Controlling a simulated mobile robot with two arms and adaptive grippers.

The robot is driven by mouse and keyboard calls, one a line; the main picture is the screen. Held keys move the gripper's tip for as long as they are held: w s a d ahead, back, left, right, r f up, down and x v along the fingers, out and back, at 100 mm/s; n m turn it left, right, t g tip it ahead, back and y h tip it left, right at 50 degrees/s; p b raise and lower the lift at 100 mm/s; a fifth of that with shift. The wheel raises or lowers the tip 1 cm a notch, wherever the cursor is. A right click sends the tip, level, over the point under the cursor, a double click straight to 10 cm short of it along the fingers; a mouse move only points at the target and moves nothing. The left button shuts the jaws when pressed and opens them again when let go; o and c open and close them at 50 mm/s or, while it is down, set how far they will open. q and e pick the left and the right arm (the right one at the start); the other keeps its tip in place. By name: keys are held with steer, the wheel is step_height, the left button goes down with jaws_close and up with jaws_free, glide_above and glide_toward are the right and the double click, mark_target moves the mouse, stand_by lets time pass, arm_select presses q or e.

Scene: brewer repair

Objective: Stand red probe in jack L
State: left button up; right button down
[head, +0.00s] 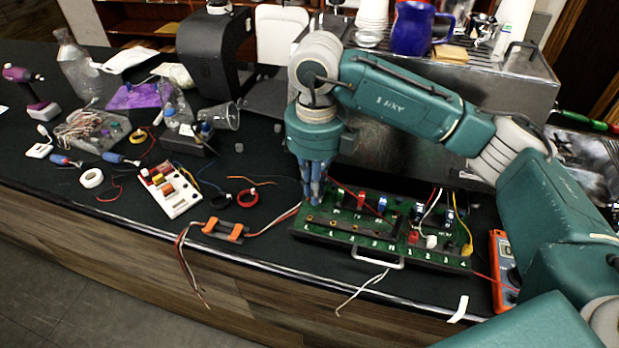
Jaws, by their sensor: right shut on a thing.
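My right gripper (313,193) points straight down at the left end of the green board (440,262), its fingertips low by the board's back left corner. It is shut on a slim thing mostly hidden between the fingers, which looks to be the red probe. A thin red lead runs from beside the fingers to the right across the board. Small jacks sit in a dark strip (345,228) along the board's front left part; their letters are too small to tell which is L. I cannot tell whether the probe's tip touches the board. My left gripper is not in view.
An orange multimeter (503,270) lies right of the board. A metal coffee machine (430,100) stands close behind. Left are an orange-and-black clamp tool (224,230), a white block with coloured switches (170,190) and loose wires. Loose wires hang over the front edge.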

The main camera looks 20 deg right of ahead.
steer(key=shift+w+a+f+m+b, duration=0.1)
steer(key=shift+w+f+m+b, duration=0.25)
steer(key=shift+f+m, duration=0.75)
steer(key=shift+w+a+f+m+b, duration=0.1)
steer(key=shift+f+m+b, duration=0.5)
steer(key=shift+f+m, duration=0.45)
steer(key=shift+w+a+f+m+b, duration=0.1)
steer(key=shift+w+f+m+b, duration=0.25)
steer(key=shift+f+m, duration=0.7)
steer(key=shift+r, duration=0.35)
steer(key=shift+s, duration=0.1)
steer(key=shift+f+b, duration=0.15)
steer(key=shift+b, duration=0.3)
steer(key=shift+f+b, duration=0.65)
steer(key=shift+b, duration=0.3)
steer(key=c, duration=1.7)
jaws_free()
